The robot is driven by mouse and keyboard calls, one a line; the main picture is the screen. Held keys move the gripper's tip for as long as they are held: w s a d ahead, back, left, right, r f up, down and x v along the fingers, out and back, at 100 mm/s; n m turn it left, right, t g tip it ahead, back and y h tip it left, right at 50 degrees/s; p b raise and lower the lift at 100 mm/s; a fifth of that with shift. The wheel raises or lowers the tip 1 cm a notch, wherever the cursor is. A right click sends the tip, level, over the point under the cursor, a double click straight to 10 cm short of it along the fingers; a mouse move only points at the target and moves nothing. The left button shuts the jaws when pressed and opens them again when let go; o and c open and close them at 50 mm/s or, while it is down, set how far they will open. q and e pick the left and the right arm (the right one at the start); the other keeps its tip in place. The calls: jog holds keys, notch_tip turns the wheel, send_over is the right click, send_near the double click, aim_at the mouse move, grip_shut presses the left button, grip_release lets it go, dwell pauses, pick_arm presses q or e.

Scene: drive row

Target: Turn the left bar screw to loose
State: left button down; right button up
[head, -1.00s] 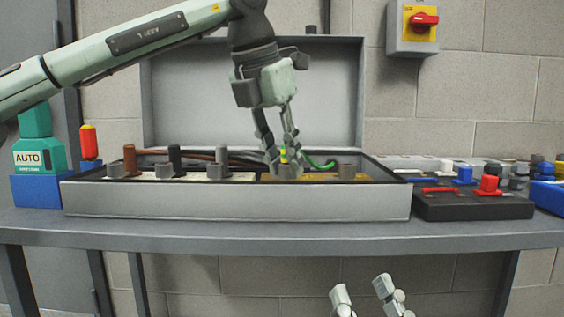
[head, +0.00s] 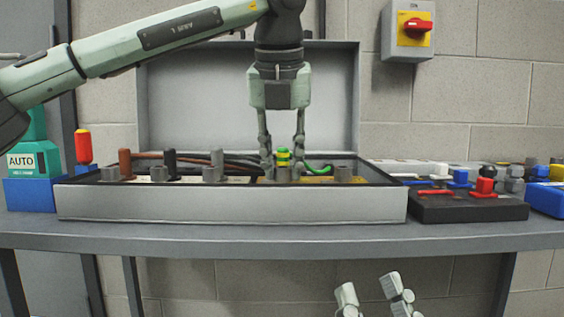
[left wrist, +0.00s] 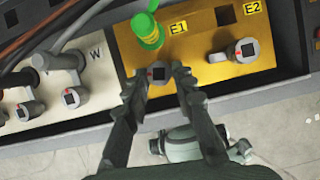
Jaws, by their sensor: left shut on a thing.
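The left bar screw (left wrist: 158,73) is a grey screw with a dark square top, at E1 on the yellow bar plate (left wrist: 208,72). My left gripper (left wrist: 160,78) points down with a finger on each side of this screw, shut on it. In the head view my left gripper (head: 284,163) stands over the open grey box (head: 230,204), and the screw (head: 284,175) shows between its fingertips. A green-and-yellow cable end (left wrist: 147,28) stands just behind the screw. A second grey screw (left wrist: 244,49) sits at E2. My right gripper (head: 375,296) is low, empty, its fingers apart.
Other grey screws with cables (left wrist: 73,97) sit on the white plate to the left. The raised lid (head: 200,100) stands behind. A black lockout tray (head: 468,208) is right of the box, a teal AUTO device (head: 33,160) left. A red-knobbed switch (head: 415,27) is on the wall.

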dwell(0.3)
pick_arm(q)
jog(key=c, duration=1.5)
grip_release()
jog(key=shift+c, duration=0.2)
jog(key=v, duration=1.2)
